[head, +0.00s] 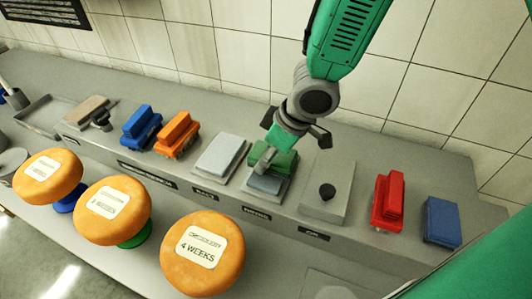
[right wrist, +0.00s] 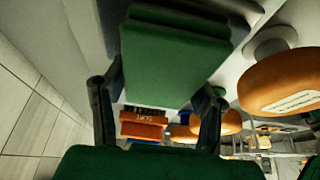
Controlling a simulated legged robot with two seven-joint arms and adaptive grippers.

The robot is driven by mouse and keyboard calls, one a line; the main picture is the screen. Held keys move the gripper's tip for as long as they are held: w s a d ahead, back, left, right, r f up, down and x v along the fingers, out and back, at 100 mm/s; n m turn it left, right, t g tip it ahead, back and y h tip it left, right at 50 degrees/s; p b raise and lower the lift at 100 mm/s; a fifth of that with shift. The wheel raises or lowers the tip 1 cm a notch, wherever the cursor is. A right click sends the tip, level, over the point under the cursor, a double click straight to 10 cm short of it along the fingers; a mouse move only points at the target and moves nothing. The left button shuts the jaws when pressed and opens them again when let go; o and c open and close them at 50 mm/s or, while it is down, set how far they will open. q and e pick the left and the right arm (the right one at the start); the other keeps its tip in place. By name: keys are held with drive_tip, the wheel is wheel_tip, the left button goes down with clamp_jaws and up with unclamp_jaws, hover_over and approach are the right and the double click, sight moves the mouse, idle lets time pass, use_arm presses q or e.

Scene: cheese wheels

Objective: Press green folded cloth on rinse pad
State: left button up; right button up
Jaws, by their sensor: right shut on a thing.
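The green folded cloth (head: 284,161) is held by my right gripper (head: 290,140), whose arm comes down from the top. In the right wrist view the green cloth (right wrist: 175,62) lies between the two dark fingers (right wrist: 158,110). The rinse pad (head: 264,184) is a grey-blue block on a light plate, behind a label that seems to read RINSE. The cloth overlaps the back part of the pad in the head view. I cannot tell whether the cloth touches the pad. My left gripper does not show.
Red (head: 388,201), blue (head: 141,126) and orange (head: 177,134) pieces stand along the shelf. Orange cheese wheels (head: 202,254) stand in front.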

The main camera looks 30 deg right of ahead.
drive_tip(key=shift+a+f+b, duration=0.15)
drive_tip(key=shift+f+b, duration=0.15)
drive_tip(key=shift+f, duration=0.15)
drive_tip(key=shift+s, duration=0.15)
idle(1.4)
drive_tip(key=shift+r+p, duration=0.85)
drive_tip(key=shift+p, duration=0.3)
wheel_tip(320, 180, up, 3)
drive_tip(key=p, duration=0.3)
drive_tip(key=shift+r, duration=0.15)
drive_tip(key=shift+w+r, duration=0.2)
drive_tip(key=shift+r, duration=0.05)
drive_tip(key=shift+s+r, duration=0.1)
drive_tip(key=shift+r, duration=0.65)
